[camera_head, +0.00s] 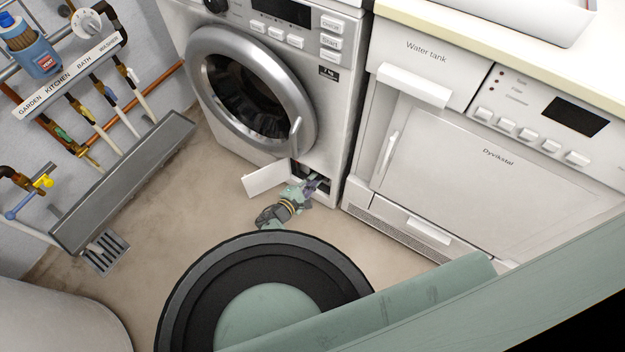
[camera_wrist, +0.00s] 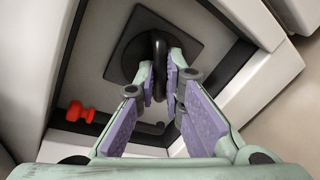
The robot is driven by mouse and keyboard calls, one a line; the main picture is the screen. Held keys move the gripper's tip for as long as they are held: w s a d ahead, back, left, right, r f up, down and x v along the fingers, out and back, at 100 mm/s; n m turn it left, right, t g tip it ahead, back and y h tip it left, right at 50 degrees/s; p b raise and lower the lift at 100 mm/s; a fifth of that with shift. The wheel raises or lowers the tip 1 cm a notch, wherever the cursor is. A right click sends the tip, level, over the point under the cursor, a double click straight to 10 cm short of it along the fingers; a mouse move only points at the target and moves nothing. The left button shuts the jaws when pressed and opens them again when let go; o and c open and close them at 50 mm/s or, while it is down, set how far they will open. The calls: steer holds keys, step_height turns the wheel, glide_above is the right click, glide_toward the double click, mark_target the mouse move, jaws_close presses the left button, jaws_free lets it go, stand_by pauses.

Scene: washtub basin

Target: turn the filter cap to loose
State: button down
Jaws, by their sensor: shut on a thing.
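The filter cap (camera_wrist: 128,58) is a dark round cap with an upright grip on a dark square plate, inside a recess low on the washing machine. In the wrist view my gripper (camera_wrist: 161,84) has its two purple-padded fingers closed on the cap's dark grip. In the head view my gripper (camera_head: 312,186) reaches into the small opening at the machine's lower front. The cap itself is hidden there by the gripper and the recess. I cannot tell the cap's turn angle from a mark.
The open white flap (camera_head: 267,180) hangs left of the opening. A red knob (camera_wrist: 80,112) sits in the recess at left. The washing machine (camera_head: 335,120) stands beside a dryer (camera_head: 440,180). A grey trough (camera_head: 120,185) lies along the left wall, with bare floor between.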

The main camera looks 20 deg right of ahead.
stand_by(0.4)
steer(key=n+h+b, duration=0.1)
steer(key=n, duration=0.2)
steer(key=n+b, duration=0.2)
steer(key=n, duration=0.1)
steer(key=n+g+h+b, duration=0.1)
steer(key=n, duration=0.2)
steer(key=shift+w+a+f+n+h+b, duration=0.1)
steer(key=shift+w+n+h+b, duration=0.05)
steer(key=shift+n+h+b, duration=0.15)
stand_by(0.5)
steer(key=c, duration=1.7)
jaws_free()
steer(key=shift+g, duration=0.3)
